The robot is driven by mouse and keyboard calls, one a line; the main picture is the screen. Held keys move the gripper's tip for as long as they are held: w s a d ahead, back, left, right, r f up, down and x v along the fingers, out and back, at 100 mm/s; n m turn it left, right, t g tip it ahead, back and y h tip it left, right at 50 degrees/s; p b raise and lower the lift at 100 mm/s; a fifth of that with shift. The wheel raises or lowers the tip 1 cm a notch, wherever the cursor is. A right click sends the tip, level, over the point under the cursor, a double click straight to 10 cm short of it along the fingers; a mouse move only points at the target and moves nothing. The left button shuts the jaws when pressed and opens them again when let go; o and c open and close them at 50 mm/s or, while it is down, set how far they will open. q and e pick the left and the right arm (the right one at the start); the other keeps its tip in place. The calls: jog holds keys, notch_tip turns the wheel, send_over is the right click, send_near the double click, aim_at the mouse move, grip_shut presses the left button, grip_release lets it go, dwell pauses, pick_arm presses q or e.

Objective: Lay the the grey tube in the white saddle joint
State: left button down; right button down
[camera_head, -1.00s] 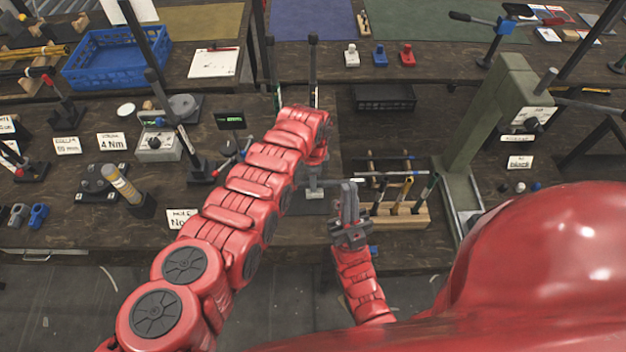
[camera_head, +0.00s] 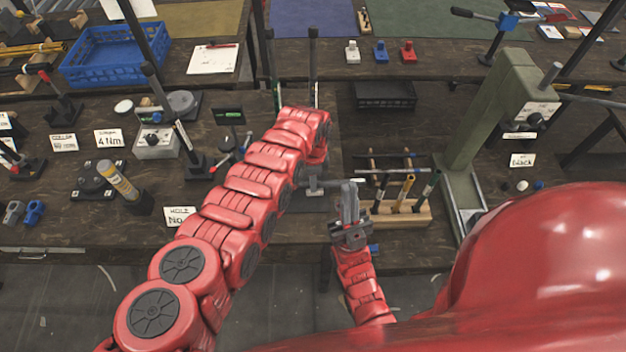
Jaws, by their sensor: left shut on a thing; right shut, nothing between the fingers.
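The white saddle joint (camera_head: 352,52) stands on the back bench, left of a blue one (camera_head: 380,52) and a red one (camera_head: 408,52). My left arm reaches over the front bench, and its wrist bends down at the far end. My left gripper (camera_head: 313,186) is low there, partly hidden by the wrist, and shut on a short grey bar, which looks like the grey tube (camera_head: 328,184). Its full length is not clear. My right gripper (camera_head: 349,190) is shut and empty, close to the right end of that bar. I cannot tell if they touch.
A wooden rack (camera_head: 405,214) with several upright handled tools is just right of my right gripper. A green press (camera_head: 490,120) stands further right. A black box (camera_head: 384,96) lies behind, and dark posts (camera_head: 314,70) rise behind my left wrist. A blue crate (camera_head: 112,55) is at back left.

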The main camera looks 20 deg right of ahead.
pick_arm(q)
jog(key=c, duration=0.6)
grip_release()
jog(key=shift+r+p, duration=0.35)
jog(key=shift+r, duration=0.15)
notch_tip(320, 180, up, 4)
jog(key=shift+w+r+p, duration=0.1)
jog(key=shift+p, duration=0.2)
notch_tip(320, 180, up, 12)
jog(key=b, duration=0.3)
jog(key=shift+b, duration=0.35)
